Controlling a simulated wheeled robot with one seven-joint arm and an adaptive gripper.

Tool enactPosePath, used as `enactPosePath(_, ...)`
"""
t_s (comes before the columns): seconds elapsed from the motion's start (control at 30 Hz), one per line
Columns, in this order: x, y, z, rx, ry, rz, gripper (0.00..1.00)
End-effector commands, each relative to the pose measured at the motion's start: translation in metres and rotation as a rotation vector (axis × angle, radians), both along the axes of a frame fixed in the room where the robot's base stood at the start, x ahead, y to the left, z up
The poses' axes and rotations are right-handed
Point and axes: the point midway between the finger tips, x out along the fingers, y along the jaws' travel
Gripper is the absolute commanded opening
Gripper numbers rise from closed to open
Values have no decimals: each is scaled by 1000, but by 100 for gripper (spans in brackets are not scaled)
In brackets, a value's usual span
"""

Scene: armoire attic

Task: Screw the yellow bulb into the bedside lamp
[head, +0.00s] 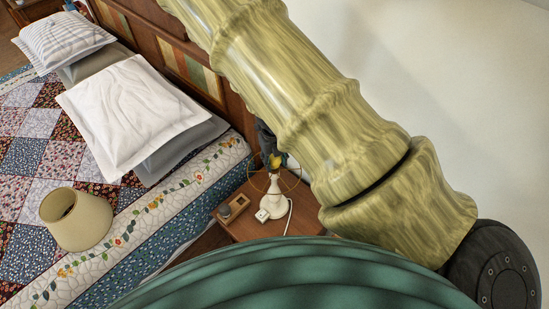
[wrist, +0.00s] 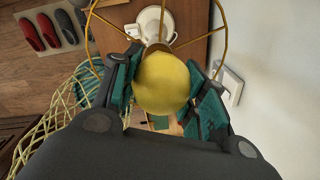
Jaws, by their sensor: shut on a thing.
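The yellow bulb (wrist: 162,84) is between the teal-padded fingers of my gripper (wrist: 160,88), which is shut on it. In the head view the bulb (head: 275,161) shows small, just below my dark gripper (head: 267,142), at the top of the bedside lamp (head: 268,205). The lamp has a white base and stands on the nightstand. Its brass wire frame (wrist: 91,42) surrounds the bulb area in the wrist view. The bulb's lower end meets or overlaps the socket in view; I cannot tell whether it is seated.
The nightstand (head: 238,232) also holds a small wooden tray (head: 236,207) and a white box with a cord (head: 263,216). A beige lampshade (head: 85,222) lies on the bed. The white wall (wrist: 285,60) with a switch plate (wrist: 230,82) is close on the right.

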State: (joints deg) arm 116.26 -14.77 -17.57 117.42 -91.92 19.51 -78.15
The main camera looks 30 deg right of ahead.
Motion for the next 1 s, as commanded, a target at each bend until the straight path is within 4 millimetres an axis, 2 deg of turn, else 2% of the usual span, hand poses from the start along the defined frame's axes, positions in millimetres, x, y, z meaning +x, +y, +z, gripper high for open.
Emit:
enactPosePath(0.03,9,-7,6,-13,-17,-37,0)
enactPosePath(0.3,9,-7,6,-12,-18,-227,0)
enactPosePath(0.63,9,-7,6,-11,-19,-268,0)
enactPosePath(0.67,9,-7,6,-12,-19,-268,44)
enactPosePath(0.7,9,-7,6,-12,-19,-268,52)
enactPosePath(0.8,7,-6,5,-9,-14,-267,68)
enactPosePath(1.0,5,-2,3,-6,-9,-263,68)
